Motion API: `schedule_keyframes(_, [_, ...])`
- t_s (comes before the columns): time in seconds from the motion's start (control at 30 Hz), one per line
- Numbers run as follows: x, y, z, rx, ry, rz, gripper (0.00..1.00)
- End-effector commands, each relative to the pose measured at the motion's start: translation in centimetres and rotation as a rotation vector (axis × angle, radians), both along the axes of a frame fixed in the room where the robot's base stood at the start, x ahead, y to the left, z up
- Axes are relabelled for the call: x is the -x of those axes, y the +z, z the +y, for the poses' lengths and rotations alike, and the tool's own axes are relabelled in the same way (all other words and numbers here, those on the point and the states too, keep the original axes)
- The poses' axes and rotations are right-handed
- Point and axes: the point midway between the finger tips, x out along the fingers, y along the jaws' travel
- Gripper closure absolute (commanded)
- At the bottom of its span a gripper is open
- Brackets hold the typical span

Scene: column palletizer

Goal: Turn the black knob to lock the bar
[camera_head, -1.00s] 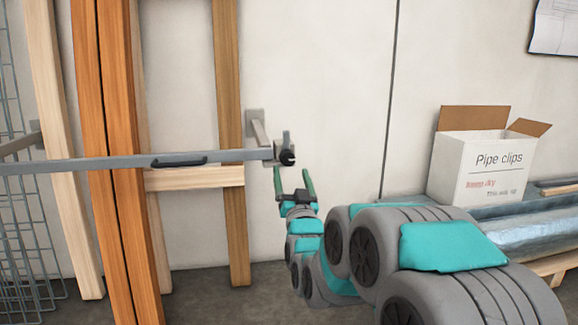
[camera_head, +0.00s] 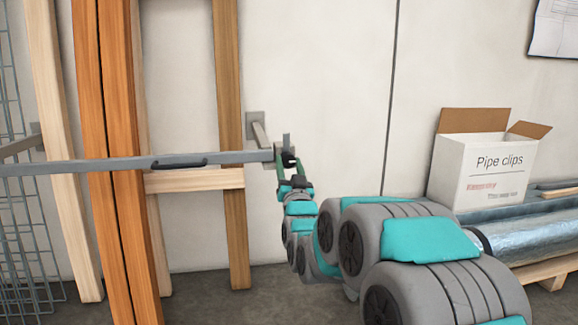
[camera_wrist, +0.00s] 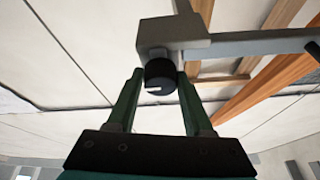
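The black knob (camera_head: 288,159) sits at the right end of the grey bar (camera_head: 110,163), on a grey bracket (camera_head: 257,130) fixed to the wall. In the wrist view the black knob (camera_wrist: 160,76) has a pale mark on its face and lies between the tips of my gripper (camera_wrist: 160,82). The green fingers are apart, one on each side of the knob, with a gap seeming to show on the left. Contact is not clear. In the head view my gripper (camera_head: 289,165) is at the knob and partly hides its surroundings. The bar lies roughly level across the timber.
A black handle (camera_head: 180,163) is on the bar. A Pipe clips box (camera_head: 480,170) and wrapped pipes (camera_head: 530,233) are at right.

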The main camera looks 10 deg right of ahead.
Motion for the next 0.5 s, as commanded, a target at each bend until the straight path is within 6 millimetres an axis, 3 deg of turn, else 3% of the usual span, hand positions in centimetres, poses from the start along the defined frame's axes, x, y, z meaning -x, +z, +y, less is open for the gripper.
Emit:
schedule_keyframes(0.07, [0.0,0.0,-0.01,0.0,0.0,0.0,0.59])
schedule_keyframes(0.4, [0.01,0.0,0.0,0.0,0.0,0.0,0.97])
schedule_keyframes(0.5, [0.01,-0.01,-0.01,0.0,0.0,0.0,1.0])
